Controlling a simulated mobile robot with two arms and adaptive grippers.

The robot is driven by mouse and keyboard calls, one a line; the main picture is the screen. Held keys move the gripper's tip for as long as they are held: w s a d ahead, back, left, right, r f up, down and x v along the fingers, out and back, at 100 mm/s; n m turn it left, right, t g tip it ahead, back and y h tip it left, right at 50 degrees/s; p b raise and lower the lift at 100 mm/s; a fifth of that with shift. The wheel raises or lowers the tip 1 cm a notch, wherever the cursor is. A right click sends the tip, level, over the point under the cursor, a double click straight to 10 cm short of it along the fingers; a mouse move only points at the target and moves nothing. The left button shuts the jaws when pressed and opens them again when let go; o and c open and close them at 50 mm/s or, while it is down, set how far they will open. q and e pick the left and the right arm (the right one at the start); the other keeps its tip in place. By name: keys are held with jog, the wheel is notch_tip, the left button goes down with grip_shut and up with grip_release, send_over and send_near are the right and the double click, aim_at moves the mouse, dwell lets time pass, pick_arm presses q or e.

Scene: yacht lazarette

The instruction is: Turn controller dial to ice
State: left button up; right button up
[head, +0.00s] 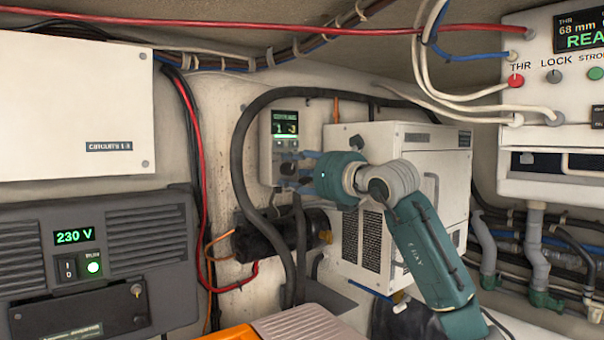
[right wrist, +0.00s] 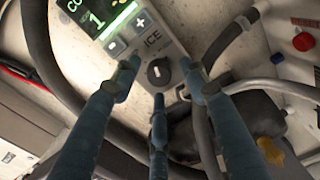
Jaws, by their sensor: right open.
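The grey controller (head: 279,150) is mounted on the back wall, with a lit green display showing a 1. It also shows in the right wrist view (right wrist: 165,32), with minus and plus buttons and the word ICE above a round dark dial (right wrist: 158,72). A small pale mark shows on the dial; I cannot tell its exact setting. My right gripper (head: 292,172) is in front of the controller's lower part and partly hides the dial in the head view. In the right wrist view its blue fingers (right wrist: 160,82) are spread open around the dial, with no clear contact. My left gripper is out of view.
A white box unit (head: 400,145) stands right of the controller, behind my right arm. A thick black hose (head: 240,150) loops around the controller. A dark cylinder (head: 262,238) sits below it. A 230 V panel (head: 140,250) is at left, a THR panel (head: 545,85) at upper right.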

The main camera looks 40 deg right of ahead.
jog(key=s+a, duration=0.1)
jog(key=s, duration=1)
jog(key=shift+s+a, duration=0.15)
jog(key=shift+s, duration=0.25)
jog(key=shift+f, duration=0.1)
